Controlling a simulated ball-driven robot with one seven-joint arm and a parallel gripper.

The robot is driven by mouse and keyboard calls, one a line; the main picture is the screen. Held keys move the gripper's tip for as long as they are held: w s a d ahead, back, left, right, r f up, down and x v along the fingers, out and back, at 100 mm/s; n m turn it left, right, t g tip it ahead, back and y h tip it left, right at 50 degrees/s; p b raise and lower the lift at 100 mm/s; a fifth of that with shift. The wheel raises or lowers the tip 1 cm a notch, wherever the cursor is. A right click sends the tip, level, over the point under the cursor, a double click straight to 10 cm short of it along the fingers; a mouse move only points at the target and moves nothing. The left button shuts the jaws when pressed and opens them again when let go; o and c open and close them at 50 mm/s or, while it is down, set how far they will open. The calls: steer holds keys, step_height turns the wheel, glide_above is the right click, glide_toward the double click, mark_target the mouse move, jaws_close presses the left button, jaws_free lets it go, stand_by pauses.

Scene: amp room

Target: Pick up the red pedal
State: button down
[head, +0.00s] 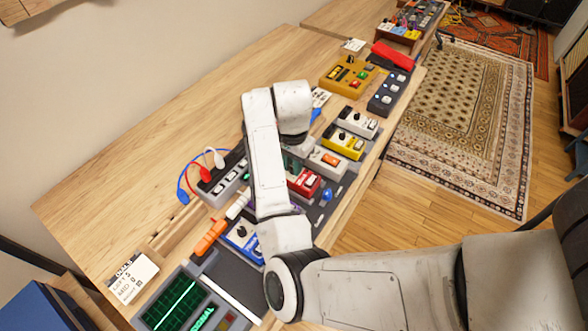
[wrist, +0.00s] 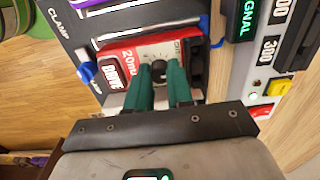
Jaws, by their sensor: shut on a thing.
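The red pedal (head: 303,182) sits in the row of pedals on the wooden bench. In the wrist view the red pedal (wrist: 125,57) lies right under my gripper, with a white dial plate, a black knob and a "DRIVE" label. My gripper (wrist: 160,76) has two green fingers, one on either side of the knob. They are shut on the pedal at this knob. In the head view my arm hides most of the gripper. I cannot tell whether the pedal is lifted clear of the board.
A yellow pedal (head: 344,143) and a blue pedal (head: 245,237) stand nearby. A power strip (head: 224,180) with red, white and blue cables lies at left. A green-screen device (head: 177,300) is at the near end. The wooden bench's left side is mostly clear.

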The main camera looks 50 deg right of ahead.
mark_target(305, 179)
steer(key=shift+r, duration=0.4)
steer(key=r, duration=0.3)
steer(key=shift+s+r, duration=0.2)
steer(key=s+r+p, duration=0.4)
steer(key=s+r, duration=0.4)
steer(key=s, duration=0.5)
steer(key=shift+s+d+r, duration=0.2)
steer(key=shift+s+r, duration=0.1)
steer(key=shift+r, duration=0.05)
